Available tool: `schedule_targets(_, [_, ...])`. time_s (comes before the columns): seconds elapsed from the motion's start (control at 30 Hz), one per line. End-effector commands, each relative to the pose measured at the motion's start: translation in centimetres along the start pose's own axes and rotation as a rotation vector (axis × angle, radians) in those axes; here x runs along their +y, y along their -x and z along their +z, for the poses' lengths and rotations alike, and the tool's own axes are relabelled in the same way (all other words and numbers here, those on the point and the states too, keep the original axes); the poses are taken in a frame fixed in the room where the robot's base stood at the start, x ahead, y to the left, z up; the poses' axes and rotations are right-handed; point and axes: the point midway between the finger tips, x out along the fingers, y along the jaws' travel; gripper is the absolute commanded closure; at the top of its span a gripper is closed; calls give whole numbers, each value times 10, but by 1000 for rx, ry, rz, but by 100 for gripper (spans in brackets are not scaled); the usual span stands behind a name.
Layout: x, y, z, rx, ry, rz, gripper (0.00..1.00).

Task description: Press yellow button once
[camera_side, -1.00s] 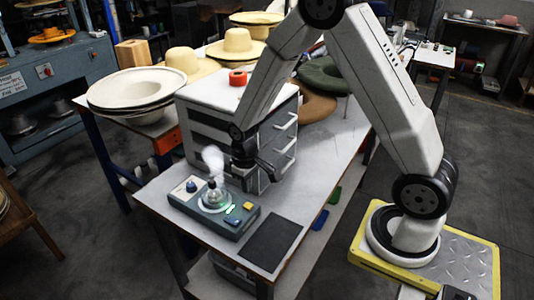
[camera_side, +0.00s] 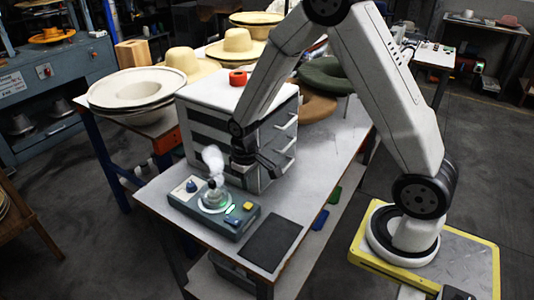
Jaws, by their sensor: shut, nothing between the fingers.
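The yellow button (camera_side: 248,206) sits at the right end of the grey-blue control box (camera_side: 190,207) on the near part of the table. A blue button (camera_side: 232,220) lies beside it, nearer the front edge. A small round pot (camera_side: 214,198) on the box gives off white vapour, with a green glow at its base. My gripper (camera_side: 278,172) is shut and empty. It is above and behind the yellow button, apart from it, in front of the drawer cabinet. The fingertips are small and dark in this view.
A dark mat (camera_side: 270,243) lies flat right of the box. Straw hats (camera_side: 236,47) and white brims (camera_side: 137,90) are stacked at the back left.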

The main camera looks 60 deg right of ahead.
Motion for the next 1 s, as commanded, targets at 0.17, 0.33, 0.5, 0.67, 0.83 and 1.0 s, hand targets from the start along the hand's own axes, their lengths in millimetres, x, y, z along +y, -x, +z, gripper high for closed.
schedule_targets(0.17, [0, 2, 0, 0, 0, 0, 100])
schedule_targets(0.33, [0, 4, 0, 0, 0, 0, 100])
schedule_targets(0.5, [0, 6, 0, 1, 0, 0, 100])
schedule_targets(0.67, [0, 7, 0, 1, 0, 0, 100])
schedule_targets(0.83, [0, 9, 0, 1, 0, 0, 100])
schedule_targets(1.0, [0, 11, 0, 0, 0, 0, 100])
